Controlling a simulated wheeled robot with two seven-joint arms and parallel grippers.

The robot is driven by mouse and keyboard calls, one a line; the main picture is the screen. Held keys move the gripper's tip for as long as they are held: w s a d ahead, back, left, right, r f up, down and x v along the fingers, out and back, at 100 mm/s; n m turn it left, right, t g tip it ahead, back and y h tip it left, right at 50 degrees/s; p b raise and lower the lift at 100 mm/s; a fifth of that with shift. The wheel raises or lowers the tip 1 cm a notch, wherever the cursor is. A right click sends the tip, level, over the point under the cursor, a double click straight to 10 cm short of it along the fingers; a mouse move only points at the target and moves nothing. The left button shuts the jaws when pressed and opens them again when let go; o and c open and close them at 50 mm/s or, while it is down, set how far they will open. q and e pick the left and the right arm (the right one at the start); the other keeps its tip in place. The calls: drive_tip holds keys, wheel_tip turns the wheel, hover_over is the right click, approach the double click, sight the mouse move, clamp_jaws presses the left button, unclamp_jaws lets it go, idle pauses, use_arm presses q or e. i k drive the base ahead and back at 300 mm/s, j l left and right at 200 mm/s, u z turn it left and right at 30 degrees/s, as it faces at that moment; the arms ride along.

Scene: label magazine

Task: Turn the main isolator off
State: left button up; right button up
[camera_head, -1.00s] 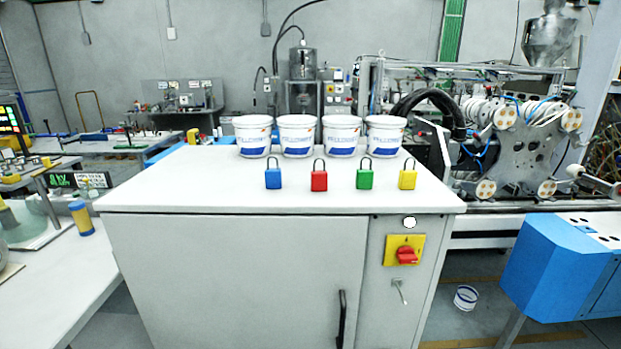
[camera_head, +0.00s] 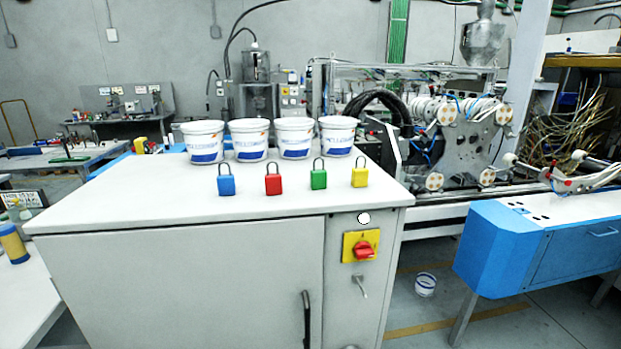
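The main isolator is a red rotary handle (camera_head: 364,250) on a yellow square plate (camera_head: 348,245). It sits on the narrow right-hand front panel of a grey cabinet (camera_head: 180,290). The handle looks tilted a little from horizontal; its marked position is too small to read. A white round spot (camera_head: 364,218) is above it and a small metal key or lever (camera_head: 359,284) is below it. Neither of my grippers is in view.
Blue (camera_head: 226,185), red (camera_head: 273,184), green (camera_head: 318,179) and yellow (camera_head: 360,177) padlocks stand on the cabinet top, with several white tubs (camera_head: 203,142) behind. A black door handle (camera_head: 306,320) is at the front. A blue machine (camera_head: 490,245) stands right; a small bucket (camera_head: 425,285) is on the floor.

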sight(363, 250)
drive_tip(key=k+l+u, duration=0.1)
drive_tip(key=l+u, duration=0.15)
drive_tip(key=l, duration=0.15)
drive_tip(key=k+l+u, duration=0.2)
drive_tip(key=l, duration=0.2)
drive_tip(key=k+l+u, duration=0.25)
drive_tip(key=i+l, duration=0.1)
